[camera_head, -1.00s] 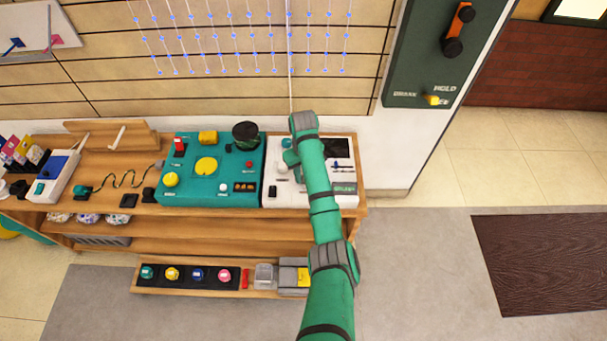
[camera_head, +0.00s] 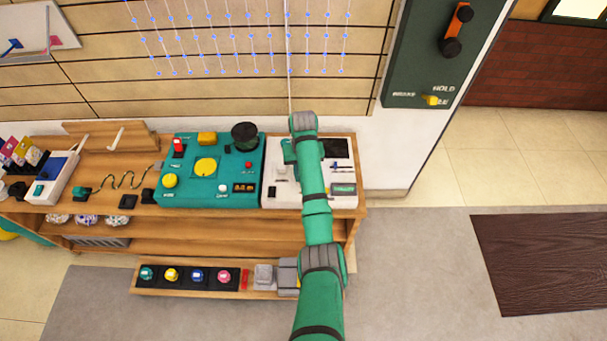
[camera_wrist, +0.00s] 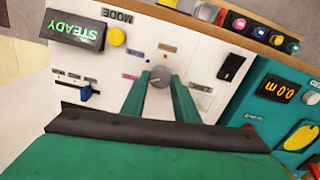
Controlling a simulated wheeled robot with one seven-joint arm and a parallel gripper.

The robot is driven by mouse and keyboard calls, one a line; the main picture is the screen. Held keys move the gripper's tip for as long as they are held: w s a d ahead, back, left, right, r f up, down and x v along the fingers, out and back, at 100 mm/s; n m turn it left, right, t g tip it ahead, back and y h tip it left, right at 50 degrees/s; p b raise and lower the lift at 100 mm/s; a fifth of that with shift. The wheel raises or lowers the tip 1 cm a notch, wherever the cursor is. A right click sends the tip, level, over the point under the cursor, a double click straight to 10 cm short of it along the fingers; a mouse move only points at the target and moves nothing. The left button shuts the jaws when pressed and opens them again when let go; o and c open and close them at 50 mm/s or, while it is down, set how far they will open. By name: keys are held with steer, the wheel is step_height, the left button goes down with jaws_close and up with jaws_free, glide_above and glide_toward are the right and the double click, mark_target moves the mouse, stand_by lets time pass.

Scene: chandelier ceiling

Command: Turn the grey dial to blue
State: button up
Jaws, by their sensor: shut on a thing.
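The grey dial (camera_wrist: 159,77) is a round knob on the white panel (camera_wrist: 215,50), seen upside down in the wrist view. The dial's pointer direction is not clear. In the head view the white panel (camera_head: 282,199) lies at the right end of the bench, and my green arm hides the dial.
The white panel also holds a STEADY display (camera_wrist: 75,30), a yellow button (camera_wrist: 117,37), a blue slider (camera_wrist: 86,92) and a black rocker switch (camera_wrist: 231,67). A teal panel (camera_head: 210,185) adjoins it. A low shelf (camera_head: 215,291) with coloured knobs stands in front.

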steer(key=shift+w+r, duration=0.1)
steer(key=o, duration=1.1)
steer(key=shift+c, duration=0.2)
step_height(320, 180, up, 11)
steer(key=shift+w, duration=0.15)
steer(key=shift+s, duration=0.25)
